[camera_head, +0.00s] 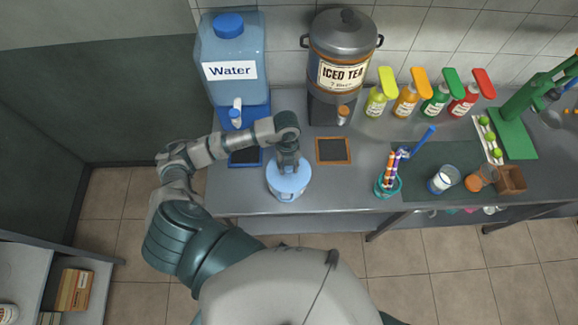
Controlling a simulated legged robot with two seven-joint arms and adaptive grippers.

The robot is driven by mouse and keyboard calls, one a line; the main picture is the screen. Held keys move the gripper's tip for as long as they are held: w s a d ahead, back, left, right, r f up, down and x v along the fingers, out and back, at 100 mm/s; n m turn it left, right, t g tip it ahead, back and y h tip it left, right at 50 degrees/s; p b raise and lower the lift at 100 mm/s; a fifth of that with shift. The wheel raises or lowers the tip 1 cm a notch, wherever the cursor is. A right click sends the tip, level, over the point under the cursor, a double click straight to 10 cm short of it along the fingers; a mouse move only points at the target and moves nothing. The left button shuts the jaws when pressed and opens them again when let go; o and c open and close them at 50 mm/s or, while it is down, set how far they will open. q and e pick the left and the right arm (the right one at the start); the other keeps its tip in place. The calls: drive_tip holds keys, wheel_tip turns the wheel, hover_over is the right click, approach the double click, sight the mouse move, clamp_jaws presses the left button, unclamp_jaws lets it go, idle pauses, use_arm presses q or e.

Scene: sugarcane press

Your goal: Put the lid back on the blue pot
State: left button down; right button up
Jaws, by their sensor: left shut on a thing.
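A light blue lid (289,181) covers the top of the blue pot (286,198) near the counter's front edge. The pot's lower front shows just below the lid's rim. My left gripper (288,166) reaches down from above and is shut on the lid at its middle. The fingers hide the part of the lid that they hold. I cannot tell whether the lid rests on the rim or hangs slightly above it. My right gripper is not in view.
A water dispenser (231,55) and an iced tea urn (341,55) stand behind. A teal cup with straws (388,185) is to the right. Several syrup bottles (408,100) line the back right. Bare counter (335,190) lies between pot and cup.

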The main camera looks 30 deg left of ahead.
use_arm(q)
drive_tip(key=shift+a, duration=0.15)
drive_tip(key=shift+c, duration=1.2)
unclamp_jaws()
drive_tip(key=shift+r+p, duration=2.8)
drive_tip(key=shift+r, duration=0.7)
clamp_jaws()
